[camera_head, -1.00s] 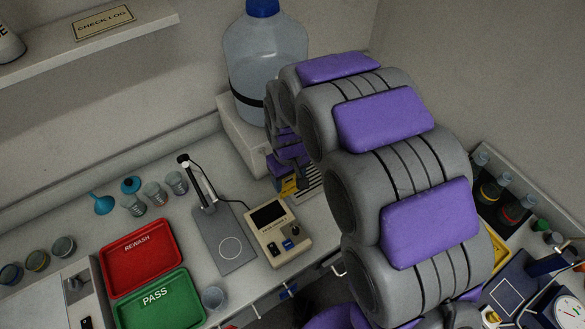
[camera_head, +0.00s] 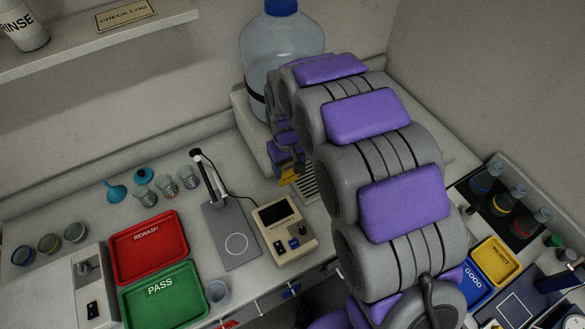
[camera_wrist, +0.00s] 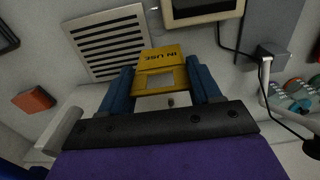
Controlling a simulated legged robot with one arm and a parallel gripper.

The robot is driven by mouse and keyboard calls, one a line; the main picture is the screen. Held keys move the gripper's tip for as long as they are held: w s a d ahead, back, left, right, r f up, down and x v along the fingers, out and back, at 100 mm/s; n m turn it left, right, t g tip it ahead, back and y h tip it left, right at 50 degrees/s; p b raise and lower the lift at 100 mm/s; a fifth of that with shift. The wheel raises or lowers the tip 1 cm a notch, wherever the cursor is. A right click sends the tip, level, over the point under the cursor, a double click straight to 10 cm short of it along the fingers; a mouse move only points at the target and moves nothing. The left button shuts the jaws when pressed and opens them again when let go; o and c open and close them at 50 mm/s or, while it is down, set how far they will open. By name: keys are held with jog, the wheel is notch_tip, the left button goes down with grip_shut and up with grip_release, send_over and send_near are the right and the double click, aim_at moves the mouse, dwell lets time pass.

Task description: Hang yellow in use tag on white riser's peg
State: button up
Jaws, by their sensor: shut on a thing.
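My gripper (camera_wrist: 161,82) has blue fingers shut on the yellow in use tag (camera_wrist: 160,57), which shows its IN USE lettering upside down and a rectangular opening in the wrist view. In the head view a yellow part of the tag (camera_head: 288,175) shows by the gripper, low in front of the white riser (camera_head: 247,128). The riser stands under a large blue-capped bottle, and my arm hides part of it. I cannot pick out the peg for sure; a small brownish stub (camera_wrist: 171,101) shows just below the tag in the wrist view.
A slotted grille (camera_wrist: 110,42) lies beside the tag. A meter (camera_head: 285,231) and a grey stand (camera_head: 229,233) with a post are to the left. Red (camera_head: 148,249) and green (camera_head: 163,295) trays lie farther left. Bottles (camera_head: 508,194) stand at the right.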

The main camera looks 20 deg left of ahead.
jog(key=w+a, duration=0.1)
jog(key=w+a+f, duration=0.1)
jog(key=a, duration=0.1)
jog(key=w+a, duration=0.1)
jog(key=a, duration=0.1)
jog(key=shift+w+a+f+p, duration=0.2)
jog(key=shift+f+p, duration=0.1)
jog(key=o, duration=0.7)
jog(key=shift+a, duration=0.2)
jog(key=o, duration=0.3)
jog(key=shift+d, duration=0.25)
jog(key=shift+o, duration=0.4)
jog(key=shift+d+r, duration=0.1)
jog(key=shift+d, duration=0.15)
